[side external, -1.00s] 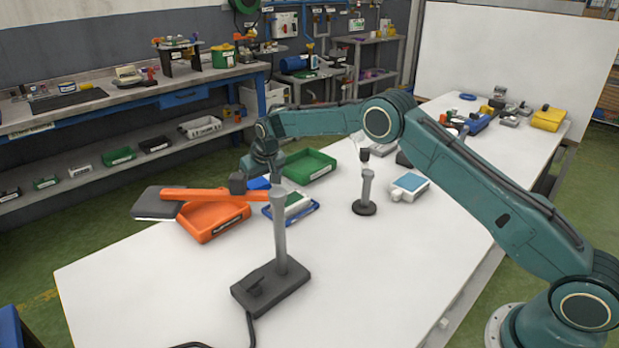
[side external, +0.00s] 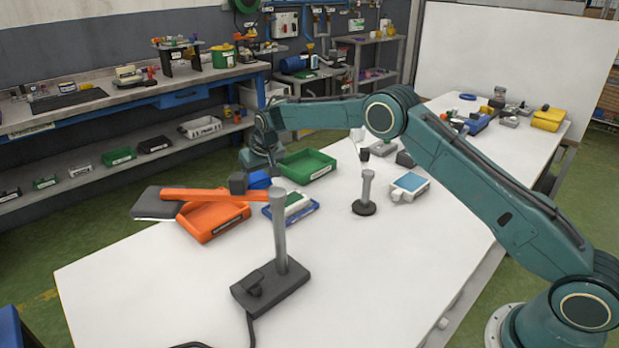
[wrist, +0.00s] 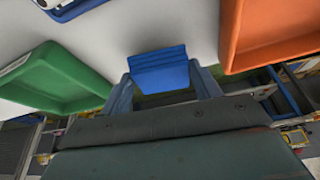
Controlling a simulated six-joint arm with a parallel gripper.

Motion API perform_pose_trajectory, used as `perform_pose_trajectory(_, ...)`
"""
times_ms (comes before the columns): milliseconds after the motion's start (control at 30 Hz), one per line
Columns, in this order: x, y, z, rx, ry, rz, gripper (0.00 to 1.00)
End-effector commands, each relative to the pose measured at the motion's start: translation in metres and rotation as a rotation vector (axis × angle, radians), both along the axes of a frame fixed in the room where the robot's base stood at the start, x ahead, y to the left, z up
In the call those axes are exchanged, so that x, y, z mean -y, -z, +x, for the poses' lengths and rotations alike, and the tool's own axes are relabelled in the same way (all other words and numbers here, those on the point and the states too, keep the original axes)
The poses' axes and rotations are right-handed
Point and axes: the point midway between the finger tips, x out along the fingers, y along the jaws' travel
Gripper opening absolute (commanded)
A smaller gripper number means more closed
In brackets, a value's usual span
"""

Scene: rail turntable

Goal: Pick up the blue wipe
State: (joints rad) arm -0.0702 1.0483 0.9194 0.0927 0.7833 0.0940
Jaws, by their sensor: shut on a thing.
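The blue wipe (wrist: 160,70) shows in the wrist view as a folded, ribbed blue block between my two fingers. My gripper (wrist: 161,80) is shut on it, with one finger at each side. In the side external view the blue wipe (side external: 260,180) is a small blue patch below my gripper (side external: 261,174), between the orange bin and the green bin.
The orange bin (side external: 213,222) is to the left with an orange bar above it, and the green bin (side external: 308,165) is to the right. A grey post on a dark base (side external: 272,288) stands in front. A small post (side external: 367,190) stands to the right. The front table is mostly clear.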

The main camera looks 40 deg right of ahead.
Motion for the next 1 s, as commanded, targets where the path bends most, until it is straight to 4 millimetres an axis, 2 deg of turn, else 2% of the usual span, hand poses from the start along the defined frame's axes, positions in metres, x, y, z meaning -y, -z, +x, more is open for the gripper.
perform_pose_trajectory(267, 0.0, -0.049, 0.001, 0.004, 0.0, 0.0, 0.41)
perform_pose_trajectory(600, 0.0, -0.128, 0.0, 0.005, 0.001, 0.001, 0.41)
perform_pose_trajectory(800, 0.0, -0.156, 0.0, 0.001, 0.0, 0.0, 0.41)
perform_pose_trajectory(1000, 0.0, -0.168, 0.001, 0.001, 0.001, -0.003, 0.41)
